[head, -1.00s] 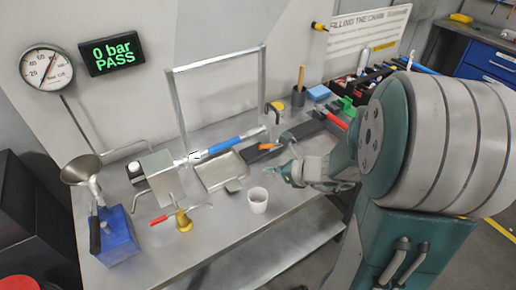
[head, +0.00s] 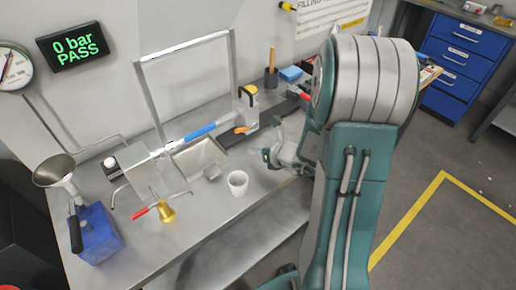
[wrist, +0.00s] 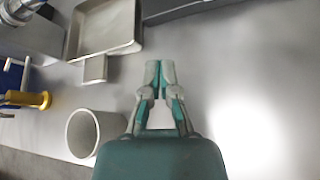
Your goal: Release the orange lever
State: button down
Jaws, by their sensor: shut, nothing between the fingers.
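The orange lever (head: 243,130) is a small orange piece at the foot of a grey clamp block (head: 250,108), beside the end of the blue-handled bar (head: 200,132). My gripper (head: 267,158) is low over the bench, to the right of and nearer than the lever, and apart from it. In the wrist view my gripper's fingertips (wrist: 160,75) are together with nothing between them. The orange lever does not show in the wrist view.
A white cup (head: 238,183) stands close to my gripper, and it also shows in the wrist view (wrist: 95,132). A metal tray (head: 200,158) lies left of my gripper. A brass valve with a red handle (head: 165,211) stands farther left. Bare bench lies right in the wrist view.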

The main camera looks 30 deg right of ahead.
aim_at(246, 128)
jog(key=x, duration=0.6)
jog(key=shift+w+a, duration=0.1)
jog(key=shift+w, duration=0.1)
jog(key=shift+w+d+r, duration=0.1)
jog(key=shift+d+r, duration=0.1)
jog(key=shift+r, duration=0.35)
jog(key=shift+w+d+r, duration=0.1)
jog(key=shift+d+r, duration=0.1)
jog(key=shift+r, duration=0.4)
jog(key=shift+w+d+r, duration=0.2)
jog(key=shift+r, duration=0.45)
